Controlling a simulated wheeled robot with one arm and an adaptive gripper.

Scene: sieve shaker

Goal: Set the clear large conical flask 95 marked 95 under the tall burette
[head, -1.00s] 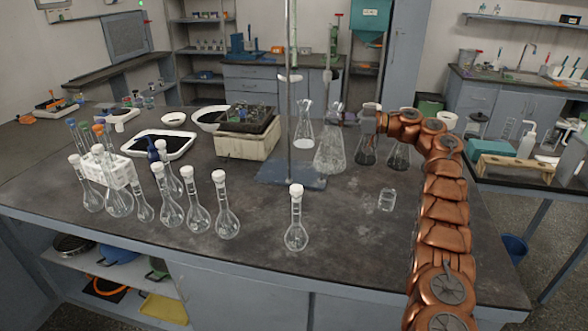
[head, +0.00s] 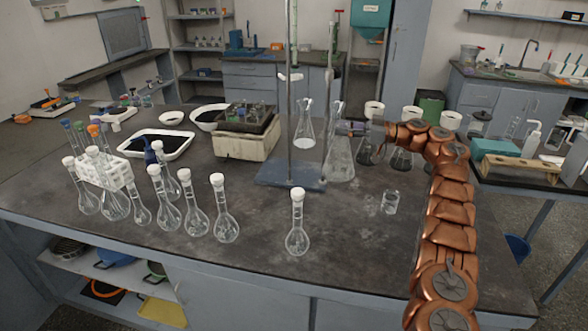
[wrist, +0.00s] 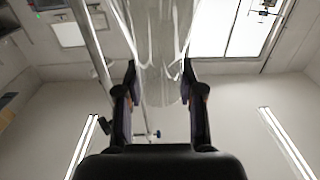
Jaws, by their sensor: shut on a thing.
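A clear large conical flask (head: 341,160) stands upright just right of the stand's blue base plate (head: 275,176). Its mark is too small to read. My gripper (head: 348,128) reaches in from the right and is shut on its neck; the wrist view shows clear glass (wrist: 160,60) between the two fingers (wrist: 160,95). I cannot tell whether the flask's bottom touches the bench. A tall burette (head: 294,40) is clamped at the upright rod (head: 289,120). Another slim tube with a red top (head: 337,25) shows farther right.
A smaller conical flask (head: 304,130) is just behind the rod. Several dark-bottomed flasks (head: 367,150) stand behind my arm, and a small beaker (head: 390,203) in front of it. Stoppered volumetric flasks (head: 297,240) line the front. Bare bench (head: 340,235) lies right of the nearest one.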

